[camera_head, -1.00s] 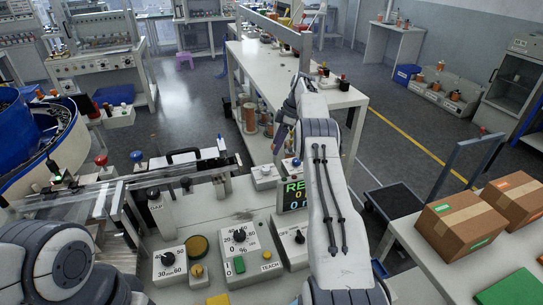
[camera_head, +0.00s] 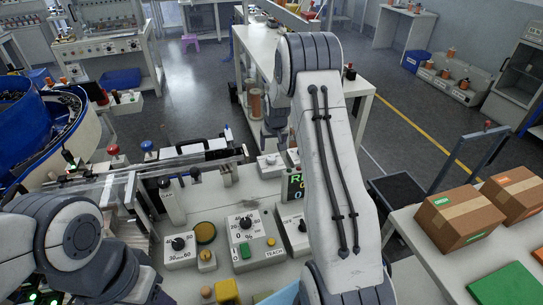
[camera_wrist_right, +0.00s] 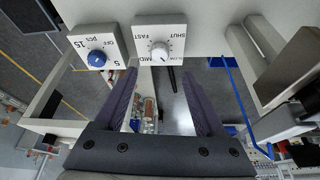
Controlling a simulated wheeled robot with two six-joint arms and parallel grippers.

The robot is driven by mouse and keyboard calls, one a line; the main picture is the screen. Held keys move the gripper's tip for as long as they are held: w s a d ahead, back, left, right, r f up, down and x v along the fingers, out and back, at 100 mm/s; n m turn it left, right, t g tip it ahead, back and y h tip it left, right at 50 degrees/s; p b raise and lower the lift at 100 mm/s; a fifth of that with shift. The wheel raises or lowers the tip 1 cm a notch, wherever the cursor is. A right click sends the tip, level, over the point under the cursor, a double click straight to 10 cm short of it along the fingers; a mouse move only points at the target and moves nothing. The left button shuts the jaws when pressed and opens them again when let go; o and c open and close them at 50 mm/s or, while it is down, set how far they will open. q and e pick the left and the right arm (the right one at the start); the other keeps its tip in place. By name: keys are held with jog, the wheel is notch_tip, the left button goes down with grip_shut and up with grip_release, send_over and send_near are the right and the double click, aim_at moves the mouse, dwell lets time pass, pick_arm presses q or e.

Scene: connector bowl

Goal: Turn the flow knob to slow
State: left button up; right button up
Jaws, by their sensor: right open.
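The flow knob (camera_wrist_right: 159,51) is a pale round knob on a white box (camera_wrist_right: 176,33) in the right wrist view. Labels FAST, SHUT and MID can be read around it; part of the box's near edge is close to my fingers, and where the pointer stands is hard to tell. My right gripper (camera_wrist_right: 158,78) is open and empty, with its two dark fingers spread on the knob's near side and apart from it. In the head view the right forearm blocks sight of the knob. My left gripper is out of view; only my left arm shows.
A box with a blue knob (camera_wrist_right: 97,58) sits left of the flow knob. A grey metal part (camera_wrist_right: 285,60) stands at the right. The head view shows a control panel with a black knob (camera_head: 178,243), a green button (camera_head: 245,250) and cardboard boxes (camera_head: 458,216) on the right table.

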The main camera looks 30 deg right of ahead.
aim_at(272, 158)
jog(key=p+x, duration=0.2)
jog(key=x, duration=0.7)
grip_shut()
jog(key=shift+f, duration=0.1)
